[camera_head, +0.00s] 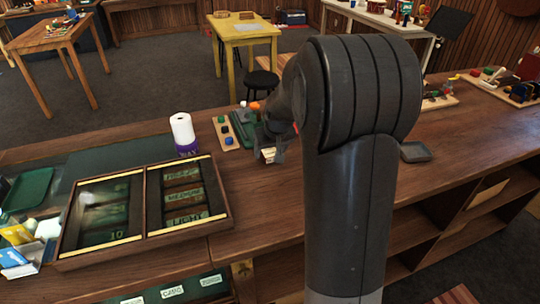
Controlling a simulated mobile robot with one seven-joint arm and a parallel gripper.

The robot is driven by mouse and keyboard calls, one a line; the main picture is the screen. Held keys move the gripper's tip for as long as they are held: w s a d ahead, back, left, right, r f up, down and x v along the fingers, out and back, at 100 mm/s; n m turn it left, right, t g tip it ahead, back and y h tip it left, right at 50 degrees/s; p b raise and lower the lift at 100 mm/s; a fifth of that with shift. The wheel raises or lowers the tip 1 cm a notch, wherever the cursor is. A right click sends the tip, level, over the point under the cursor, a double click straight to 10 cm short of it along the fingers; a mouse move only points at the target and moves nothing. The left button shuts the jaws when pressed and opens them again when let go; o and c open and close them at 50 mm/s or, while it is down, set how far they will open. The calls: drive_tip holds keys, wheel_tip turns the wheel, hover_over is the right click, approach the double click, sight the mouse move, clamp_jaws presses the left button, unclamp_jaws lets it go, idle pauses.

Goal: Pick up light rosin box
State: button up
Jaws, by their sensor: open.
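My gripper (270,146) is small in the picture, reaching down over the counter just left of my large dark arm. Its jaws are open, though the fingers are hard to make out. A small pale box (268,155) with a cream face sits at the fingertips, low on the counter. It is probably the light rosin box, but its label is too small to read. I cannot tell if the fingers touch it. Its far side is hidden by my gripper.
A wooden tray (151,235) with compartments labelled LIGHT and MEDIUM lies to the left on the counter (262,210). A small grey dish (415,152) lies right of my arm.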

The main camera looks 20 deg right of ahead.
drive_tip(key=shift+w+f, duration=0.1)
drive_tip(key=shift+f, duration=0.2)
drive_tip(key=shift+c, duration=0.2)
drive_tip(key=c, duration=1)
drive_tip(key=shift+r, duration=0.15)
